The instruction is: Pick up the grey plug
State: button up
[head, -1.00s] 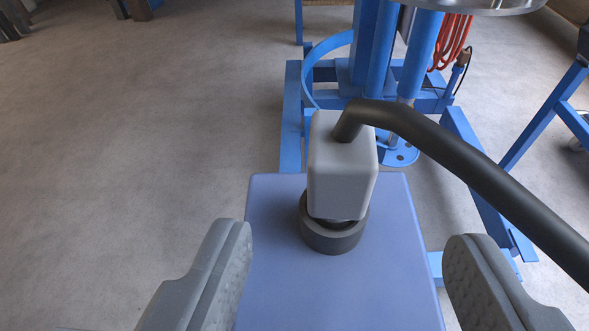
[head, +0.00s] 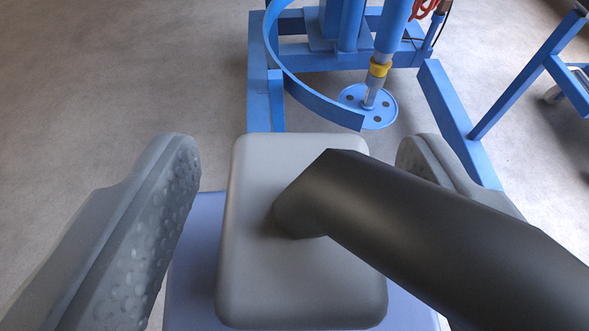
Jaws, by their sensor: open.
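The grey plug (head: 265,200) is a rounded grey block with a thick black cable (head: 420,225) that leaves its top and runs to the lower right. It fills the middle of the head view above a blue box-like surface (head: 195,275). My gripper (head: 295,165) is open, with one finger on the left of the plug and one on the right. A gap shows between the left finger and the plug. The cable hides part of the right finger. The plug's underside and the dark round socket are hidden.
The blue mixer frame (head: 260,100) stands ahead, with a curved blue band and a round disc (head: 367,107) on a shaft. A blue frame leg (head: 530,75) is at the right. The floor at the left is clear.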

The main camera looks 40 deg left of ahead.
jog(key=shift+x, duration=0.9)
jog(key=shift+c, duration=0.3)
jog(key=c, duration=1.1)
